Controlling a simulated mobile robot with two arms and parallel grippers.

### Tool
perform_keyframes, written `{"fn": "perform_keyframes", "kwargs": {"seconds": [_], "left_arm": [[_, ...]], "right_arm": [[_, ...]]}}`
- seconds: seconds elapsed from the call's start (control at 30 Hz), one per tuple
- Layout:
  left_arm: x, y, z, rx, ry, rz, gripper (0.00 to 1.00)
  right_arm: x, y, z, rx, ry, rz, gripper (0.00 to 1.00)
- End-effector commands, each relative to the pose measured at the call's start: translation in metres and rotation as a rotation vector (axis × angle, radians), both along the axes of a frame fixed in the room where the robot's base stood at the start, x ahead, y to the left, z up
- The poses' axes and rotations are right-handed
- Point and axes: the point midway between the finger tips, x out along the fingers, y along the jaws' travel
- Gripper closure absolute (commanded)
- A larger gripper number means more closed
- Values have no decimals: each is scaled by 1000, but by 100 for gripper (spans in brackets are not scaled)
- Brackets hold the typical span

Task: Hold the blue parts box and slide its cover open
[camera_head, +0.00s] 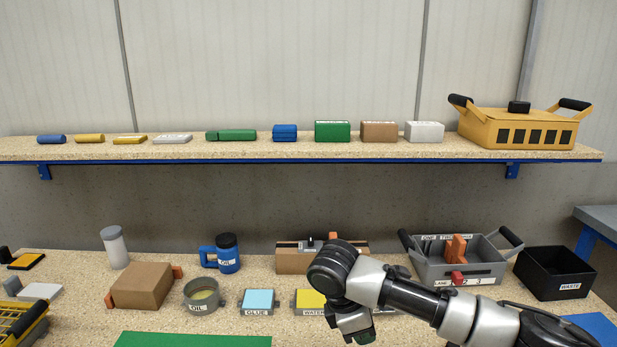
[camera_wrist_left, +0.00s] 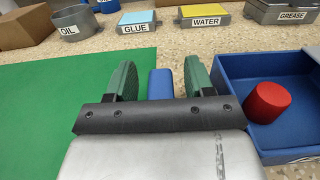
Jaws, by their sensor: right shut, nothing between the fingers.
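In the left wrist view, an open blue box (camera_wrist_left: 228,88) stands at the right, with a red cylinder (camera_wrist_left: 267,102) inside it. A smaller blue block (camera_wrist_left: 160,84) shows to its left, between the green fingers of my left gripper (camera_wrist_left: 160,80). The fingers are apart, with a narrow gap on each side of the block. I cannot tell whether the block is part of the box or its cover. In the head view, my right gripper (camera_head: 356,333) is shut and empty, low over the bench. The box and my left gripper do not show there.
A green mat (camera_head: 195,340) lies at the front of the bench. Behind it are a glue tray (camera_head: 258,312), a water tray (camera_head: 311,312) and an oil bowl (camera_head: 201,309). A grey crate (camera_head: 485,270) and black waste bin (camera_head: 555,289) stand at right. A shelf (camera_head: 330,151) runs above.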

Motion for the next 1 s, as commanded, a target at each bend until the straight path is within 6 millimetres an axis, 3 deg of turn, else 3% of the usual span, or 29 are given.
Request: {"fn": "perform_keyframes", "kwargs": {"seconds": [0.2, 0.33, 0.8, 1.0], "left_arm": [[0, 0, 2, -1, -4, 0, 47], [-11, -1, 1, -2, -2, -1, 47], [-101, 0, 1, -1, 0, 0, 47], [-118, -1, 1, 0, -1, 0, 47]], "right_arm": [[0, 0, 0, 0, 0, 0, 100], [0, 0, 0, 0, 0, 0, 100], [0, 0, 0, 0, 0, 0, 100], [0, 0, 0, 0, 0, 0, 100]]}}
